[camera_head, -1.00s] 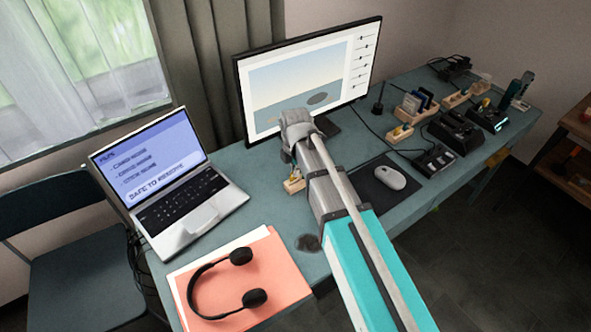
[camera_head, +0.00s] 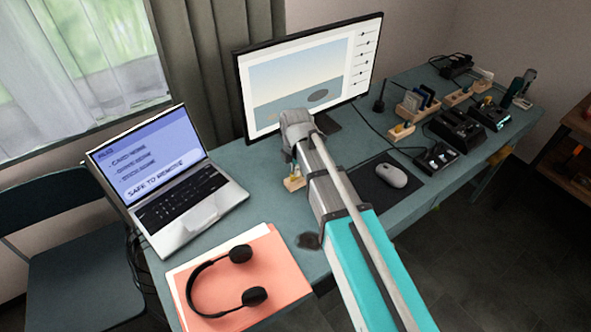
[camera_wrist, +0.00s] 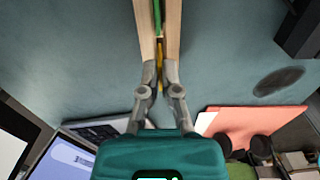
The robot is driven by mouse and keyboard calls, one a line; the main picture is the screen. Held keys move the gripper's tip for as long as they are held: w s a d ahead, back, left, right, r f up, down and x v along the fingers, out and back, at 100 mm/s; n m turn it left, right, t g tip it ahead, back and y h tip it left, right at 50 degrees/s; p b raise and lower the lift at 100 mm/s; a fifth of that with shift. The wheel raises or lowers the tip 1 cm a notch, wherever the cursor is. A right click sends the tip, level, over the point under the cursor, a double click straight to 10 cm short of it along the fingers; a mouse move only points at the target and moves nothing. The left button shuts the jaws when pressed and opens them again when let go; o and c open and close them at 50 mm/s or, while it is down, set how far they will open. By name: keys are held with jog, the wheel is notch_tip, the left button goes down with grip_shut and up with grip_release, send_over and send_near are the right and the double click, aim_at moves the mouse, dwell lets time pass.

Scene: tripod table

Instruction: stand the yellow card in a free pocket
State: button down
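The yellow card (camera_wrist: 159,50) shows edge-on in the wrist view, as a thin strip between my fingertips. My gripper (camera_wrist: 159,72) is closed in on it from both sides. Beyond the fingertips, the two pale wooden rails of a holder (camera_wrist: 145,25) run up the picture, with a green card (camera_wrist: 157,14) edge-on between them. The yellow strip lines up with the gap between the rails; how deep it sits there I cannot tell. In the head view the small wooden holder (camera_head: 293,184) stands left of my forearm, which hides my fingers.
A laptop (camera_head: 180,195), an orange folder (camera_head: 275,265) with headphones (camera_head: 190,290), and a monitor (camera_head: 305,80) surround the arm. A mouse (camera_head: 391,175) lies to the right. Wooden racks (camera_head: 410,108) and black docks (camera_head: 455,130) crowd the table's far right.

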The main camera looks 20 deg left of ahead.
jog(key=shift+f+b, duration=0.8)
jog(key=shift+f, duration=0.05)
jog(key=c, duration=0.7)
grip_release()
jog(key=shift+r, duration=0.1)
notch_tip(320, 180, up, 9)
jog(key=p, duration=0.8)
jog(key=shift+f+p, duration=0.2)
jog(key=shift+p, duration=0.2)
dwell(0.4)
